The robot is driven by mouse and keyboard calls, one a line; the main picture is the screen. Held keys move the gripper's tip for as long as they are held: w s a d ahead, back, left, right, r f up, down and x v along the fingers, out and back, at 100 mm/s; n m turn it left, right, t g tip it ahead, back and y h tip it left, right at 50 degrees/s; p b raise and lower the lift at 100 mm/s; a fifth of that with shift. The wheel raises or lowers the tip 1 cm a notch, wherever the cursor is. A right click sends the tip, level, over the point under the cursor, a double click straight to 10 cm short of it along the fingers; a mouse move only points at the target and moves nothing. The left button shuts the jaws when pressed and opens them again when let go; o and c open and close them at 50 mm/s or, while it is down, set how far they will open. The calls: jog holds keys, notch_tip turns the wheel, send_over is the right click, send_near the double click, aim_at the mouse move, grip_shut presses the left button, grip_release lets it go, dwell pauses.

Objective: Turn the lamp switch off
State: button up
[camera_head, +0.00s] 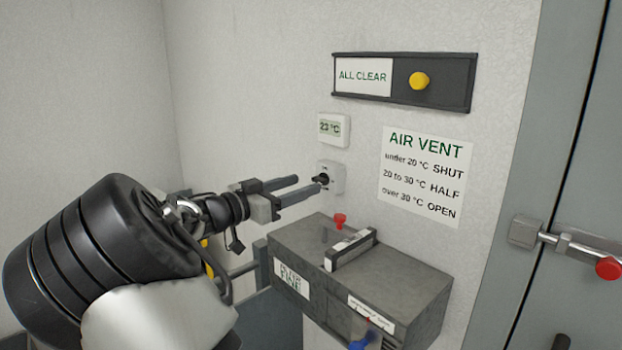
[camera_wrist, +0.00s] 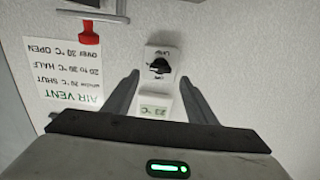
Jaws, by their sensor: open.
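The lamp switch (camera_head: 337,178) is a small white wall plate with a black rotary knob and small lettering too small to read surely. It also shows, upside down, in the wrist view (camera_wrist: 159,66). My gripper (camera_head: 308,184) is open and empty, pointing at the wall close to the switch. In the wrist view, my gripper's fingertips (camera_wrist: 159,79) lie on either side of the switch's lower picture edge, with the knob ahead of the gap between them. I cannot tell whether a finger touches the plate. The knob's on or off setting is not readable.
A 23 °C display (camera_head: 333,129) sits just above the switch. Right of it hangs an air vent sign (camera_head: 425,172), below an "ALL CLEAR" panel (camera_head: 440,84) with a yellow knob. A grey filter box (camera_head: 400,272) with a red knob (camera_head: 340,220) juts out below.

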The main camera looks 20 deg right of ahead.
aim_at(316, 180)
jog(key=shift+x, duration=2.15)
jog(key=shift+c, duration=0.6)
jog(key=c, duration=1)
jog(key=shift+o, duration=0.2)
